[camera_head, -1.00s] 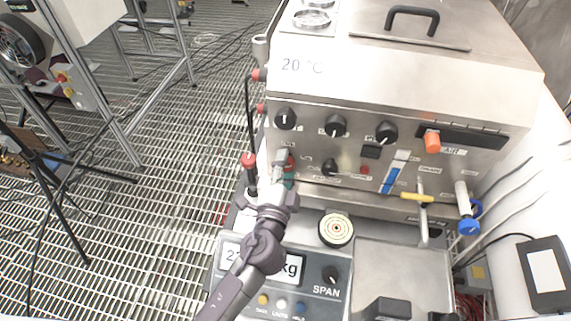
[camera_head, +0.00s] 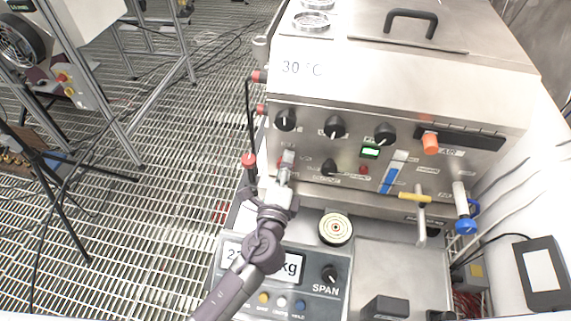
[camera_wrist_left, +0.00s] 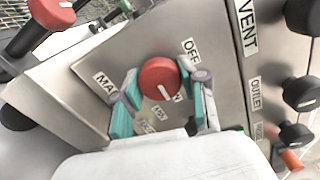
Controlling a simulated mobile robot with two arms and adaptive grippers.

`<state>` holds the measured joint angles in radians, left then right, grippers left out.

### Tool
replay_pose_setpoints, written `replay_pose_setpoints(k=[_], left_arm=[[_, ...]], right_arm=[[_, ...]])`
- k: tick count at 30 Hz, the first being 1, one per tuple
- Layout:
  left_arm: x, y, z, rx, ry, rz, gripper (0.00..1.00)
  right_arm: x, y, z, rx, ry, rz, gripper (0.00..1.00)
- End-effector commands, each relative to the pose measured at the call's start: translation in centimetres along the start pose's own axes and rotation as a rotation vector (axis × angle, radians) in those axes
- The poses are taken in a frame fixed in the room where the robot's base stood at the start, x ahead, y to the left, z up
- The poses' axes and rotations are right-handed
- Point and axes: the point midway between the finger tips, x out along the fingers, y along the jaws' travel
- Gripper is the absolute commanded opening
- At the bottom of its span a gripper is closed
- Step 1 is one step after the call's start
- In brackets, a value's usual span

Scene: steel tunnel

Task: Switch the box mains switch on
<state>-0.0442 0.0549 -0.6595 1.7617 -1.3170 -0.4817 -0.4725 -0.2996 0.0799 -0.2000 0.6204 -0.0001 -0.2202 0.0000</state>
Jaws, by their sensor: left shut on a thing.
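The steel box (camera_head: 420,75) fills the upper right of the head view, with knobs along its front panel. The mains switch, a red round knob (camera_wrist_left: 160,78), shows in the left wrist view between a "MA…" label and an "OFF" label; its short white mark points down the picture. My left gripper (camera_head: 286,165) is at the lower left of the panel. In the left wrist view its teal-padded fingers (camera_wrist_left: 163,97) are shut on the knob, one on each side. A small green display (camera_head: 370,152) on the panel is lit, and the box top reads 30 °C.
A scale (camera_head: 285,285) with a "SPAN" knob stands below the box. A yellow-handled valve (camera_head: 415,196) and a blue-ended valve (camera_head: 466,226) project at the right. A red-capped post (camera_head: 249,160) stands just left of my gripper. Grating floor lies further left.

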Motion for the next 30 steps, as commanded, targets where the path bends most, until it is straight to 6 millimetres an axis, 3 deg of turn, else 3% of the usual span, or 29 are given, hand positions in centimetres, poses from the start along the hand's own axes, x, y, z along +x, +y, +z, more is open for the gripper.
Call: replay_pose_setpoints(k=[11,12,17,26,30], left_arm=[[0.0,0.1,0.0,0.01,0.0,0.001,0.07],[0.0,0.1,0.0,0.01,0.0,0.001,0.44],[0.0,0.1,0.0,0.009,0.0,0.001,0.68],[-0.1,0.0,0.0,0.006,0.0,0.0,0.68],[-1.4,0.1,0.0,0.005,0.001,0.002,0.68]], right_arm=[[0.0,0.0,0.0,0.0,0.0,0.0,0.0],[0.0,0.0,0.0,0.0,0.0,0.0,0.0],[0.0,0.0,0.0,0.0,0.0,0.0,0.0],[0.0,0.2,0.1,-0.001,-0.002,0.003,0.0],[0.0,0.1,0.1,-0.001,-0.001,0.002,0.0]])
